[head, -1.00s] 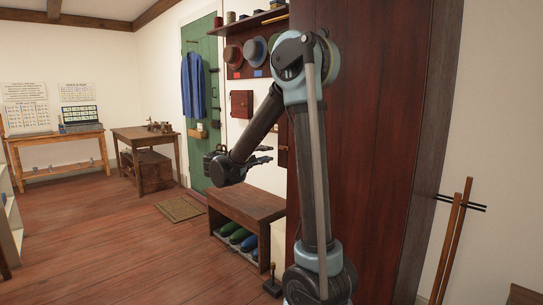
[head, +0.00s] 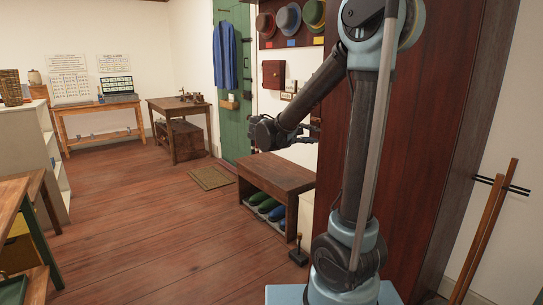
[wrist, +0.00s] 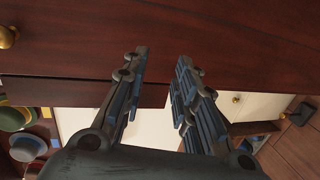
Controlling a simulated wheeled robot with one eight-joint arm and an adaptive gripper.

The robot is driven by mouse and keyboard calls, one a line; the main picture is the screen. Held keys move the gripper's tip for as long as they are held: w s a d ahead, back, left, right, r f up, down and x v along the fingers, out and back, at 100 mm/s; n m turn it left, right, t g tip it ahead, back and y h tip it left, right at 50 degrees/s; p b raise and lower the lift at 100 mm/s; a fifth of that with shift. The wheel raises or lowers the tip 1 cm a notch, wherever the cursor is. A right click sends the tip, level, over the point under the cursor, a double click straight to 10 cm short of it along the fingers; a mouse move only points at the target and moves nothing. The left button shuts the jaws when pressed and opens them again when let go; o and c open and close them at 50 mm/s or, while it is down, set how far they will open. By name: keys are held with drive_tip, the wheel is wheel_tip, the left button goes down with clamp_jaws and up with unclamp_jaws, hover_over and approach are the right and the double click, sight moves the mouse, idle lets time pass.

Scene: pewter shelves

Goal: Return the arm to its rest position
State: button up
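My arm (head: 358,150) rises at the right of the head view and bends at a high elbow (head: 383,25), with its forearm (head: 318,92) slanting down to the left. My gripper (head: 316,131) is at the end of it, above the shoe bench, its fingers pointing right toward the dark red cabinet. In the wrist view my gripper (wrist: 163,57) is open, its two blue-padded fingers apart with nothing between them.
A tall dark red cabinet (head: 435,130) stands right behind my arm. A wooden bench (head: 275,172) with shoes below is beside it, and hats (head: 288,18) hang above. Tables and white shelves (head: 55,175) stand left. The middle floor (head: 160,220) is clear.

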drive_tip(key=s+d+f+m+g+y, duration=0.1)
drive_tip(key=s+d+f+g+y, duration=0.25)
drive_tip(key=s, duration=0.55)
drive_tip(key=s+d+f+m+g+y, duration=0.1)
drive_tip(key=s+d+f+m+y, duration=0.1)
drive_tip(key=s+d+f, duration=0.45)
drive_tip(key=s+a+f+m+y, duration=0.1)
drive_tip(key=s+a+f+y, duration=0.2)
drive_tip(key=s, duration=0.5)
drive_tip(key=s+a+f+m+g+y, duration=0.1)
drive_tip(key=s+a+f+m+y, duration=0.1)
drive_tip(key=s+a+f+y, duration=0.2)
drive_tip(key=shift+s+a+f, duration=0.6)
drive_tip(key=shift+s+f, duration=1.25)
drive_tip(key=shift+s, duration=0.6)
drive_tip(key=shift+g+y, duration=0.25)
